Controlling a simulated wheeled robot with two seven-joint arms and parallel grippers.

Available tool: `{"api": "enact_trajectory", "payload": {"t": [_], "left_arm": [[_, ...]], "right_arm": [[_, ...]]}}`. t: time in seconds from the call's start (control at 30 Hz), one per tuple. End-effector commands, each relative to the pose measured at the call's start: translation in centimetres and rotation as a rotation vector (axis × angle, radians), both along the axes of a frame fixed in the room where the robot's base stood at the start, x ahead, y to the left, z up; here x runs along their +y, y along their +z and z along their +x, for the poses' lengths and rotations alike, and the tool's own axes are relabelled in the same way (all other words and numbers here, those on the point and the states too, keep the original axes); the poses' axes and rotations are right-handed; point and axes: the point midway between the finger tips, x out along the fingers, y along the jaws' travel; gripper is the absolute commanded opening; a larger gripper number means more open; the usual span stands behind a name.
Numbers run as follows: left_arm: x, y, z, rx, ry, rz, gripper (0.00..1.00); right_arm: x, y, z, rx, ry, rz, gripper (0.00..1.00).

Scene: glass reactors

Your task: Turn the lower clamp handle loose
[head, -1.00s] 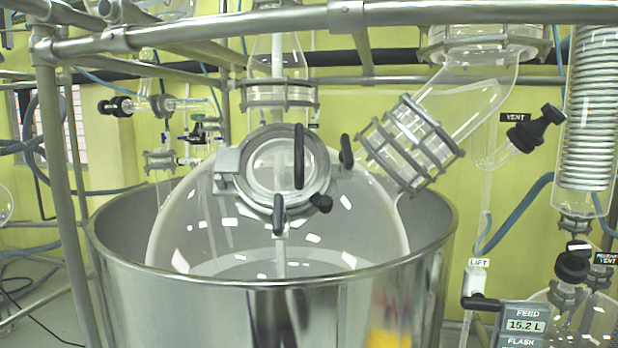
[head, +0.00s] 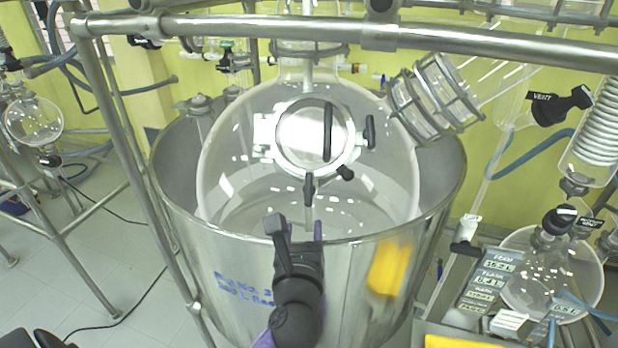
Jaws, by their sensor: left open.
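The round hatch (head: 300,138) with its metal clamp ring is on the front of the large glass vessel (head: 240,150). The lower clamp handle (head: 309,188) is black and hangs at the ring's bottom edge. Another black clamp handle (head: 370,131) is at the ring's right. A long black handle (head: 327,130) stands across the hatch face, and a small black knob (head: 345,172) is at the lower right. My left gripper (head: 297,230) is open and empty, below the lower handle and apart from it in the picture, in front of the vat rim. My right gripper is not in view.
The steel vat (head: 225,265) surrounds the vessel's lower part. A metal rail (head: 300,27) crosses above, and a frame post (head: 135,160) stands at left. A ribbed glass joint (head: 432,98) slants at upper right. Readout panels and a small flask (head: 545,270) are at lower right.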

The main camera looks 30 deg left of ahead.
Motion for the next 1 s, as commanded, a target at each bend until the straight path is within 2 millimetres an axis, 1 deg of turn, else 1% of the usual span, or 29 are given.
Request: {"api": "enact_trajectory", "payload": {"t": [0.03, 0.13, 0.17, 0.4, 0.53, 0.7, 0.93, 0.97, 1.0], "left_arm": [[-0.1, 0.5, 0.4, 0.011, -0.011, 0.086, 0.57], [0.1, 1.1, 1.3, 0.026, -0.019, 0.171, 0.57], [0.3, 1.1, 1.8, 0.028, -0.020, 0.174, 0.57], [3.0, 1.1, 6.5, 0.027, -0.019, 0.166, 0.57], [4.0, 0.9, 8.2, 0.028, -0.018, 0.166, 0.57], [4.6, 0.9, 9.3, 0.029, -0.018, 0.164, 0.57], [4.6, 0.9, 9.3, 0.029, -0.019, 0.163, 0.57], [4.6, 0.9, 9.3, 0.029, -0.019, 0.163, 0.55], [4.6, 0.9, 9.3, 0.029, -0.019, 0.163, 0.47]], "right_arm": [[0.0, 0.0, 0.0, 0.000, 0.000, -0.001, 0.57], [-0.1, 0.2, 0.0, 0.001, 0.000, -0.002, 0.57], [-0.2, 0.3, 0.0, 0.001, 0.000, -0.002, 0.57], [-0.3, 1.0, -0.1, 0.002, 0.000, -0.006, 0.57], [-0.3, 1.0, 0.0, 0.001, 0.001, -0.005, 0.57], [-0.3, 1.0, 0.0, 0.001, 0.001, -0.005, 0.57], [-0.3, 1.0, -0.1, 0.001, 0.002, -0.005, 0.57], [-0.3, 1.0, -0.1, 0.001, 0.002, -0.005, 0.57], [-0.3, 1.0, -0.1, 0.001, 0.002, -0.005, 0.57]]}}
